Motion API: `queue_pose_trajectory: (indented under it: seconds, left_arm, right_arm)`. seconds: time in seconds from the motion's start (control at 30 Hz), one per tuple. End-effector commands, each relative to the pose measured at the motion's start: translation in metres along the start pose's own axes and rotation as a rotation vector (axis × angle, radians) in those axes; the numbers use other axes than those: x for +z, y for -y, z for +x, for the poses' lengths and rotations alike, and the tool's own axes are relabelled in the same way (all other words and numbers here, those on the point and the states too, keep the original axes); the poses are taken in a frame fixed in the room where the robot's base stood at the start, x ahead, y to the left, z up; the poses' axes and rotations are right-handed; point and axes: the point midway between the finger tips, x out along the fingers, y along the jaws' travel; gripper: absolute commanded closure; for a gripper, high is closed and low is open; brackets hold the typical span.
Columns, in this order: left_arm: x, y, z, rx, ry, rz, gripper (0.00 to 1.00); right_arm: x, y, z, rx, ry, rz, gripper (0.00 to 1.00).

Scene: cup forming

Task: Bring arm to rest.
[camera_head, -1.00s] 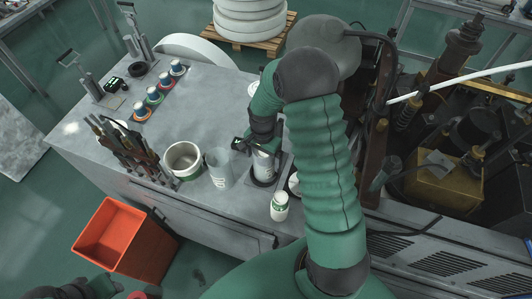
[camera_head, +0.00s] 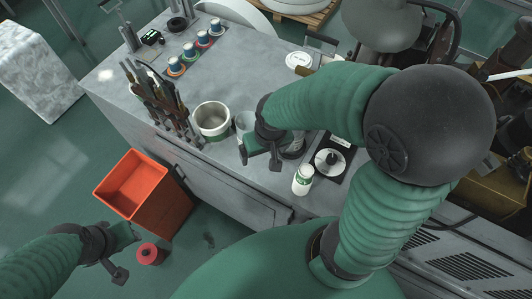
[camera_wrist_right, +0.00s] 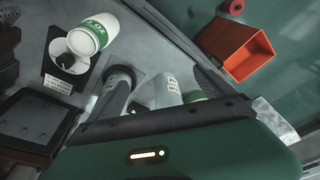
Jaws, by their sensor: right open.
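My right arm bends in from the right in the head view. Its gripper (camera_head: 258,148) hangs over the front part of the workbench (camera_head: 245,75), close to a translucent cup (camera_head: 245,122) that it partly hides. The gripper is open, and I see nothing held in it. The right wrist view shows my green gripper body across the bottom, with a white bottle with a green label (camera_wrist_right: 93,33) beyond it. This bottle (camera_head: 303,180) stands near the bench front edge in the head view. My left gripper (camera_head: 122,248) is low at the left, over the floor; its jaws are unclear.
Several small coloured containers (camera_head: 203,38) line the bench behind. An orange bin (camera_head: 145,190) and a red roll (camera_head: 150,254) are on the floor. Machinery (camera_head: 490,205) crowds the right.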

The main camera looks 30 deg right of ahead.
Motion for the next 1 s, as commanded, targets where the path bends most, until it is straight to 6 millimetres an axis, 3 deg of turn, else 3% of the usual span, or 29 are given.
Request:
queue_pose_trajectory:
  seconds: [0.1,0.4,0.47,0.73,0.8,1.0]
  left_arm:
    - [0.000,0.000,0.000,0.000,0.000,0.000,0.64]
    - [0.001,0.000,0.003,0.000,0.000,0.000,0.64]
    - [0.003,0.000,0.012,0.000,0.000,0.000,0.64]
    - [0.025,0.000,0.102,0.000,0.001,0.000,0.64]
    - [0.026,0.000,0.108,0.000,0.002,0.000,0.64]
    - [0.023,0.000,0.100,0.000,-0.001,0.000,0.64]
  right_arm:
    - [0.023,0.012,0.002,-0.017,-0.031,-0.178,0.07]
    - [0.025,0.011,0.007,-0.020,-0.034,-0.206,0.07]
    - [0.027,0.012,0.017,-0.019,-0.033,-0.206,0.07]
    - [0.046,0.011,0.107,-0.018,-0.032,-0.206,0.07]
    - [0.047,0.011,0.113,-0.018,-0.032,-0.206,0.07]
    - [0.045,0.011,0.104,-0.018,-0.033,-0.206,0.07]
